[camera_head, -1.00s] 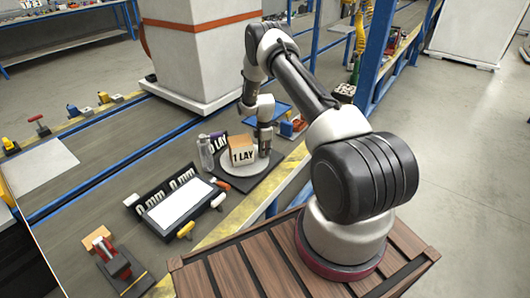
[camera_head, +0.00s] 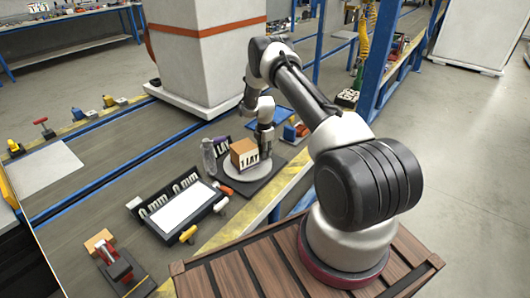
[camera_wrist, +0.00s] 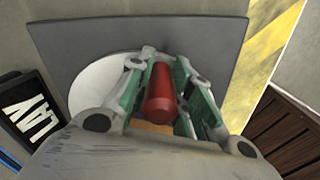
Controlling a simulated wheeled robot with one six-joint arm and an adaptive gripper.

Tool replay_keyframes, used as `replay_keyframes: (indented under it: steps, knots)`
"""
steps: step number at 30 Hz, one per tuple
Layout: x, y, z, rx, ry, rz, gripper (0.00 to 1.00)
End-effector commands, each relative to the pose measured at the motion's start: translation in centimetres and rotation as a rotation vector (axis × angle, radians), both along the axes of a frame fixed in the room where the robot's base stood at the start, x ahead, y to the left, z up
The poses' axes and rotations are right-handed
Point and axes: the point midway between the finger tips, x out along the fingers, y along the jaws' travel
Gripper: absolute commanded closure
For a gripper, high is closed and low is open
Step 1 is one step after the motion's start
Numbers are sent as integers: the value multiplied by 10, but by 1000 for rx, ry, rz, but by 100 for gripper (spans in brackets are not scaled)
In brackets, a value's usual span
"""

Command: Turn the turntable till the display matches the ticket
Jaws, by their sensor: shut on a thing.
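The turntable's pale round disc (camera_head: 232,176) sits on a dark square base (camera_head: 262,181); the disc (camera_wrist: 92,84) and base (camera_wrist: 205,38) also show in the wrist view. A brown box (camera_head: 243,150) with a white label reading roughly "1 LAY" stands on the disc. Behind it is a dark card (camera_head: 222,146) with partly hidden white lettering; a "LAY" card (camera_wrist: 32,108) shows at left in the wrist view. My gripper (camera_wrist: 160,82) points down at the disc's right side and is shut on a red upright peg (camera_wrist: 160,100). In the head view my gripper (camera_head: 264,150) hides the peg.
A black frame with "0 mm" cards and a white panel (camera_head: 182,211) lies to the front left. A red-handled clamp (camera_head: 115,262) is nearer. Bare bench lies between the frame and the far rail.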

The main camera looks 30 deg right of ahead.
Motion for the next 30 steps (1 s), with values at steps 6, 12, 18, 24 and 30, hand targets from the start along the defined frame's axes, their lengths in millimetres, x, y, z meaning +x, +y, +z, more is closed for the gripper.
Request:
replay_keyframes:
  steps: [6, 12, 18, 24, 30]
  knots:
    - [1, 0, 0, -1, -1, 3, 100]
    - [1, 0, 0, 0, -1, 3, 100]
    - [1, 0, 0, 0, -1, 3, 56]
    - [0, 0, 0, 0, 0, 3, 56]
    - [1, 0, 17, 0, -1, 3, 56]
